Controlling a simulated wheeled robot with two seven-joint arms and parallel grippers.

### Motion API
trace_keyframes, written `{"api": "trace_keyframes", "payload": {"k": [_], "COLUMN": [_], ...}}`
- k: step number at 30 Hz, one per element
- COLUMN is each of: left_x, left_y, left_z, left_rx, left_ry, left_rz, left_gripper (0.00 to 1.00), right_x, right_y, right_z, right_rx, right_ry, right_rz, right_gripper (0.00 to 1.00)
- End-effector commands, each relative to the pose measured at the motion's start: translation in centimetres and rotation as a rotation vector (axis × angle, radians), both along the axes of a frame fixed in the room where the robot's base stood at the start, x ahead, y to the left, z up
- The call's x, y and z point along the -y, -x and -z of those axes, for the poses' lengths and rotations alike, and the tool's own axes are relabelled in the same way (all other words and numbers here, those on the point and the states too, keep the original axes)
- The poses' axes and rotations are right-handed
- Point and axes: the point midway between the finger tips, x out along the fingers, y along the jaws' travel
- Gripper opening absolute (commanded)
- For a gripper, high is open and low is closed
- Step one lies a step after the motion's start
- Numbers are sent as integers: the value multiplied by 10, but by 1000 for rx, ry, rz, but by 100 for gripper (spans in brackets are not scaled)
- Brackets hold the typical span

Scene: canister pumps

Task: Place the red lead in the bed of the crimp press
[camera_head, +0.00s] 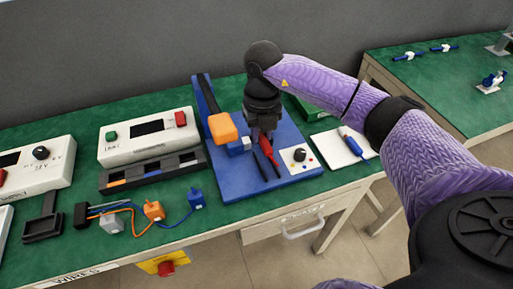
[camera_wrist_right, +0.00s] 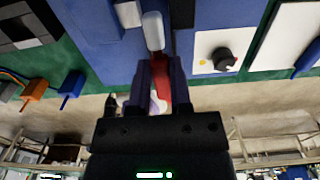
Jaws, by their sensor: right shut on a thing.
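The crimp press (camera_head: 225,182) has a blue base, a lever with an orange grip (camera_head: 222,128) and a small blue-and-white block under that grip. My right gripper (camera_head: 264,133) reaches down over the base, just right of the orange grip. It is shut on the red lead (camera_head: 268,152), which hangs below the fingers at a tilt, close above or touching the base; I cannot tell which. My left gripper is out of view.
A white dial panel (camera_head: 300,158) sits at the base's right front. A blue-handled tool lies on a white sheet (camera_head: 329,146) further right. Left of the press stand a white control box (camera_head: 149,136), a black tray (camera_head: 152,172) and wired orange and blue connectors (camera_head: 153,210).

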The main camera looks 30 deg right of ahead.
Motion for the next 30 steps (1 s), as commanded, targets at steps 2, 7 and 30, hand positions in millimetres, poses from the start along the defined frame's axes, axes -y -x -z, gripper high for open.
{"api": "trace_keyframes", "payload": {"k": [2,7,30], "left_x": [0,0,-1], "left_y": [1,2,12], "left_z": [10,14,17], "left_rx": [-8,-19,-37], "left_ry": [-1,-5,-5], "left_rz": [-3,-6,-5], "left_gripper": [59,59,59], "right_x": [0,0,-1], "right_y": [0,0,1], "right_z": [22,37,49], "right_rx": [-4,0,-5], "right_ry": [0,0,1], "right_rz": [-2,-3,-5], "right_gripper": [0,0,54]}}
